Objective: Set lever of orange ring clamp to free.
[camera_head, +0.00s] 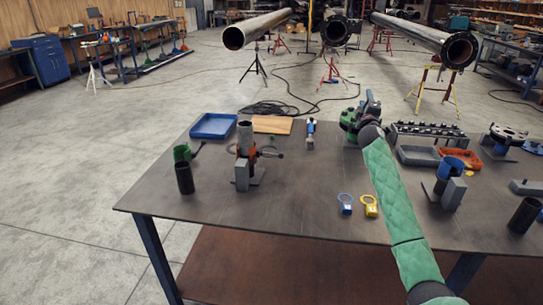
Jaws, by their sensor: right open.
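The orange ring clamp (241,152) sits around an upright grey-brown pipe piece (245,135) on the left part of the table. A dark lever (270,153) sticks out from the clamp to the right. The pipe piece stands behind a grey block (242,178). The lever's exact setting is too small to read. My right arm, in a green padded sleeve, reaches from the bottom right. My right gripper (364,107) is at its far end, open, well to the right of the clamp and apart from it. Its fingers are hard to separate from the dark and green shapes there. My left gripper is out of view.
A blue tray (214,125) and a wooden board (272,125) lie behind the clamp. A black cylinder (184,178) and a green cup (181,153) stand left of it. Blue and yellow ring tags (370,206) lie near the sleeve. The table's front middle is clear.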

